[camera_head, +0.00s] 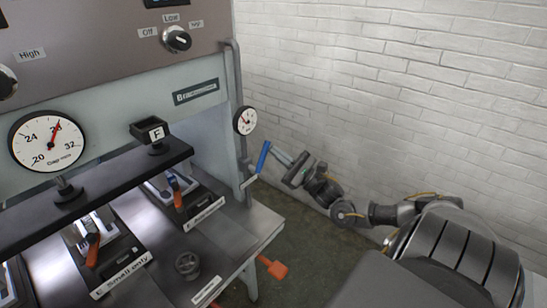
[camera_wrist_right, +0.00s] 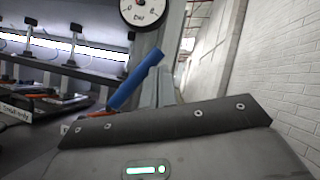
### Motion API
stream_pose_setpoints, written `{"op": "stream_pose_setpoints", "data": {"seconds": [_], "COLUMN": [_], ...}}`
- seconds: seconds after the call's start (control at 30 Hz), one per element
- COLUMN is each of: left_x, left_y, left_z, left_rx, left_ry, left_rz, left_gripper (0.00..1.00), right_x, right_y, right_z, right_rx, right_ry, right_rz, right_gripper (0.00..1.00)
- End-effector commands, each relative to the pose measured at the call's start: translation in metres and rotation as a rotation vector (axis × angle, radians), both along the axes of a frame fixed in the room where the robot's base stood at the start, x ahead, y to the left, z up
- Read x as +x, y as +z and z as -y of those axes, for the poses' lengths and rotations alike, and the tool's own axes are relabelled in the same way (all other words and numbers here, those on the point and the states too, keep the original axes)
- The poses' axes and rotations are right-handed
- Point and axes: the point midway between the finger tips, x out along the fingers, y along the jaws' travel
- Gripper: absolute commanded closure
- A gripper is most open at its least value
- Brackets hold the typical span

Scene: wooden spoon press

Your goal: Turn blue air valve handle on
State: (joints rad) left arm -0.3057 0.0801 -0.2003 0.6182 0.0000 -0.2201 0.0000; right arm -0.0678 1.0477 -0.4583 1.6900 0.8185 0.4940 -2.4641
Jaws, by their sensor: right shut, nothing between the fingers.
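The blue air valve handle (camera_head: 263,157) is on the vertical pipe (camera_head: 241,115) at the right side of the press, below the small round gauge (camera_head: 245,120). It slants upward to the right, with its free end uppermost. My right gripper (camera_head: 285,158) is shut and empty just to the right of the handle. In the right wrist view the blue handle (camera_wrist_right: 133,80) is just left of my grey fingers (camera_wrist_right: 166,84). Whether they touch it I cannot tell. My left gripper is not in view.
The white brick wall (camera_head: 390,90) is close behind my right arm. A red-orange knob (camera_head: 273,267) sticks out at the press table's lower right. A black shelf (camera_head: 100,185) with a large gauge (camera_head: 47,141) crosses the press at left. Open floor (camera_head: 310,230) lies between table and wall.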

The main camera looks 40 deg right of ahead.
Motion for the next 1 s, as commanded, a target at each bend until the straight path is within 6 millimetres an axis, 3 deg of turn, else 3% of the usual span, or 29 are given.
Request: {"op": "stream_pose_setpoints", "data": {"seconds": [0.3,0.5,1.0], "left_x": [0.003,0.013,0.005], "left_y": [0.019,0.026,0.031], "left_z": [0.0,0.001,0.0], "left_rx": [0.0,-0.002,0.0], "left_ry": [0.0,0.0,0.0], "left_rz": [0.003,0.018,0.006], "left_gripper": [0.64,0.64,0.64], "right_x": [0.0,-0.001,-0.002], "right_y": [0.019,0.022,0.024], "right_z": [-0.009,-0.017,-0.024], "right_rx": [0.003,0.002,0.002], "right_ry": [-0.007,-0.008,-0.008], "right_rz": [0.003,0.001,0.001], "right_gripper": [1.0,1.0,1.0]}}
